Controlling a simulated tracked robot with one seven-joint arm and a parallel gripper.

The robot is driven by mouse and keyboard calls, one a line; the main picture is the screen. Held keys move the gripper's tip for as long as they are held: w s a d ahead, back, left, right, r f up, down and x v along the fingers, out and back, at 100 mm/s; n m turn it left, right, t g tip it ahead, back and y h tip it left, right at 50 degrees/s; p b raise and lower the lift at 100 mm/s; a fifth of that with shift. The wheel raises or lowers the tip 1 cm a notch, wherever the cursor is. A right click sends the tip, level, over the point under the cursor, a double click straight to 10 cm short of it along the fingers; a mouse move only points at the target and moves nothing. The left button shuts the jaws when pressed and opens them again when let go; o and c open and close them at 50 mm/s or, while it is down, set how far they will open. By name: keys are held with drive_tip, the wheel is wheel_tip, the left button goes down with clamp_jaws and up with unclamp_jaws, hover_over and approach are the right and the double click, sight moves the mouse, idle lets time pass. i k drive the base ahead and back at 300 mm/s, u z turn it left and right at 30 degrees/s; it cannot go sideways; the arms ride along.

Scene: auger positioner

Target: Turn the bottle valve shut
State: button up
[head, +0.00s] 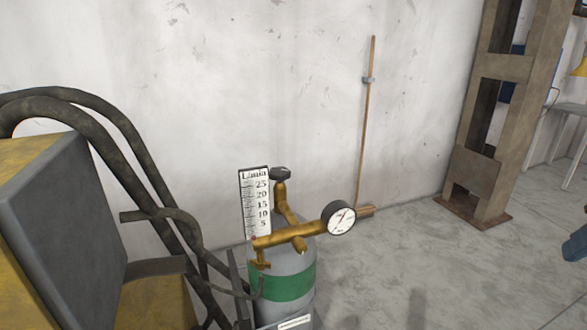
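A grey gas bottle (296,258) with a green band stands upright near the wall, low in the middle of the head view. Its valve has a dark knob (280,174) on top of a brass stem (281,192). How far the valve is turned cannot be told. Brass regulator pipework (290,236) is on the bottle's top, with a round white gauge (340,218) at the right. A white flow scale (255,205) marked in L/min stands upright just left of the knob and close to it. My gripper is not in view.
Thick dark tubes (110,135) and a grey and yellow block (55,215) fill the left side. A thin brown rod (367,130) stands by the wall behind the gauge. A brown steel frame (478,180) stands at the right. The concrete floor (430,265) right of the bottle is clear.

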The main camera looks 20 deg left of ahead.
sight(280, 174)
drive_tip(key=u, duration=1.6)
drive_tip(key=k, duration=0.85)
drive_tip(key=i, duration=0.85)
